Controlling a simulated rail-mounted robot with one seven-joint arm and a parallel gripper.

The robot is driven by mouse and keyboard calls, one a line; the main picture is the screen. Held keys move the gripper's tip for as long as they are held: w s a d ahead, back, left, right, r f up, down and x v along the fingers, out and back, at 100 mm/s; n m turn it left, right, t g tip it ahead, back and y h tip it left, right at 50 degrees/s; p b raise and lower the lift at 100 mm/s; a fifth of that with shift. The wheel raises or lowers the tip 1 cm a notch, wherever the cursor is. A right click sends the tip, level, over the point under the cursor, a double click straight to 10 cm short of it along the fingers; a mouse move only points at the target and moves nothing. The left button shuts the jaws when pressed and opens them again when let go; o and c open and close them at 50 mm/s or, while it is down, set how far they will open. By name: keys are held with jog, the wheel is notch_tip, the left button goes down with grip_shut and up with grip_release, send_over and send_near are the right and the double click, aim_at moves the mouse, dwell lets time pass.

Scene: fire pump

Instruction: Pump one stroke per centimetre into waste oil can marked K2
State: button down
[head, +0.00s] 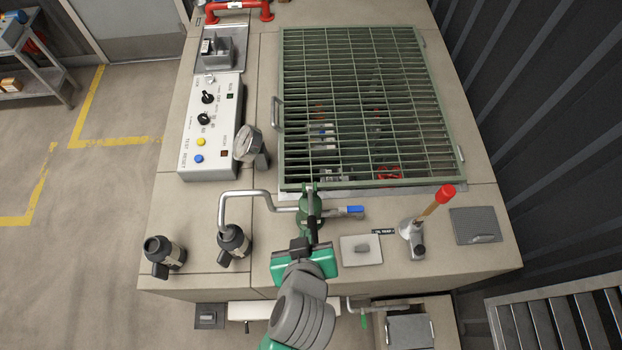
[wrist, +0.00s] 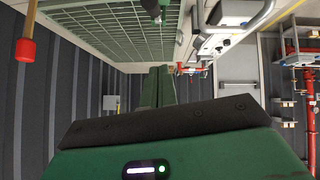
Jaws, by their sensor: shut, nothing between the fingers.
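Two black cans stand at the front left of the bench, a left can (head: 163,254) and a right can (head: 234,243); no K2 mark is readable. A bent metal spout (head: 250,193) runs from a green fitting (head: 311,205) and ends over the right can. A blue-handled lever (head: 350,210) sticks out right of the fitting. A wooden lever with a red knob (head: 445,193) leans from a grey pump base (head: 413,238); the knob also shows in the wrist view (wrist: 25,50). My gripper (head: 313,226) is shut and empty, overlapping the fitting; contact cannot be told. Its fingers show in the wrist view (wrist: 158,86).
A large green grating (head: 365,100) covers the bench's middle. A control panel (head: 210,130) and round gauge (head: 246,143) stand left of it. A small grey plate (head: 361,249) and a dark mat (head: 476,226) lie near the front edge. Open floor lies left.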

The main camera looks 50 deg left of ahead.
send_over(310, 227)
notch_tip(310, 227, down, 6)
jog(key=f, duration=0.1)
jog(key=f+p, duration=0.1)
jog(key=d+f, duration=0.1)
jog(key=shift+s+f, duration=0.35)
jog(key=shift+f, duration=0.25)
